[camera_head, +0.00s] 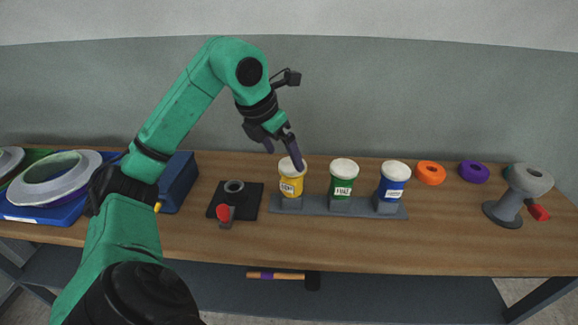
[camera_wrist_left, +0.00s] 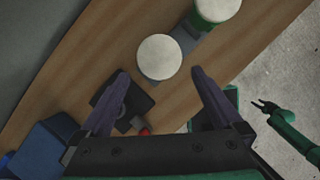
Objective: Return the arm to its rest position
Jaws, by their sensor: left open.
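My left arm, green with black joints, reaches over the bench from the left in the head view. Its gripper (camera_head: 283,153) is open and empty, close by the yellow can with a white lid (camera_head: 291,182). In the left wrist view, the open fingers (camera_wrist_left: 162,85) spread apart, and a white lid (camera_wrist_left: 160,57) shows just beyond the fingertips, between their lines. I cannot tell whether a finger touches the can. A green arm with a small dark gripper (camera_wrist_left: 266,106) shows at the right of the wrist view, over the floor; its jaw state is unclear.
A green can (camera_head: 342,182) and a blue can (camera_head: 391,186) stand on the same grey rack (camera_head: 365,211). A black plate with a red-handled tool (camera_head: 223,213), a blue box (camera_head: 178,184), orange (camera_head: 430,173) and purple (camera_head: 474,172) rings and a grey stand (camera_head: 507,210) are also on the bench.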

